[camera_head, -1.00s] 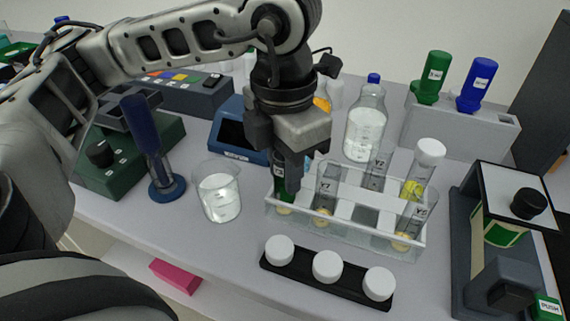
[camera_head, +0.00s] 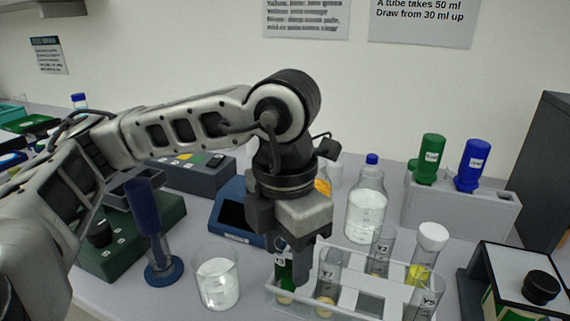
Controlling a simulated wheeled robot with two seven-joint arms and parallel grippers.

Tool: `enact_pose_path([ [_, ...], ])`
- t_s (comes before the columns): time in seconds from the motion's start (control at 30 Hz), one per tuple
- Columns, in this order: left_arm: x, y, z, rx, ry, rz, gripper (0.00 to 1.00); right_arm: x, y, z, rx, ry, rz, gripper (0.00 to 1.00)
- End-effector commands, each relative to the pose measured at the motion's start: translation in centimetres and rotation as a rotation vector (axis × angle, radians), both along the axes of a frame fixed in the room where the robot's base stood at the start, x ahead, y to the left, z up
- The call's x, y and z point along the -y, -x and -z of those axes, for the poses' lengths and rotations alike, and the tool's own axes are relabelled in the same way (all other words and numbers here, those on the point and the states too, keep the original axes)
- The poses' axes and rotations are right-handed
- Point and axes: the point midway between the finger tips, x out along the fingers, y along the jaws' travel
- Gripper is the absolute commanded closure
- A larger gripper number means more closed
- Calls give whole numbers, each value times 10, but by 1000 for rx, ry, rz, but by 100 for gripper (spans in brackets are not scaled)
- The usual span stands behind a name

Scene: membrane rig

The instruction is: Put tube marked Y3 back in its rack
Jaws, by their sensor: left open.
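My left gripper (camera_head: 292,268) points down at the front left corner of the clear tube rack (camera_head: 350,313). Its jaws are open around or close beside a tube with dark green in it (camera_head: 284,280), which stands in the rack's left end. Its label is partly hidden, so I cannot read whether it is Y3. Other tubes in the rack are a front one (camera_head: 328,272), a rear one (camera_head: 381,248), a front right one (camera_head: 425,298) and a white-capped one with yellow contents (camera_head: 421,265). My right gripper is not in view.
A beaker (camera_head: 216,282) stands left of the rack, beside a blue stand (camera_head: 160,270) and a green device (camera_head: 125,250). A blue-capped bottle (camera_head: 366,210) is behind the rack. A grey holder (camera_head: 460,213) with green and blue bottles stands at back right, a dark-framed device (camera_head: 515,280) at right.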

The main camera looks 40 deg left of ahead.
Motion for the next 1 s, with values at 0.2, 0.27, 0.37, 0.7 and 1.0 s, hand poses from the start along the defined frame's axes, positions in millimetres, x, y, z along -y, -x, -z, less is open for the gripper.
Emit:
enact_pose_path([
  [0.2, 1, 0, -53, 7, 2, 1, 50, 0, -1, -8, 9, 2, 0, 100],
  [0.27, 0, 0, -68, 7, 2, 1, 50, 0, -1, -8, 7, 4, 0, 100],
  [0.37, 0, 0, -95, 7, 2, -1, 50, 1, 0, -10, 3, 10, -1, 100],
  [0.7, -1, 2, -146, 2, 0, 0, 50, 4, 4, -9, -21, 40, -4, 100],
  [1.0, -1, 2, -150, 1, 1, 1, 50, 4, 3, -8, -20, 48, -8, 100],
])
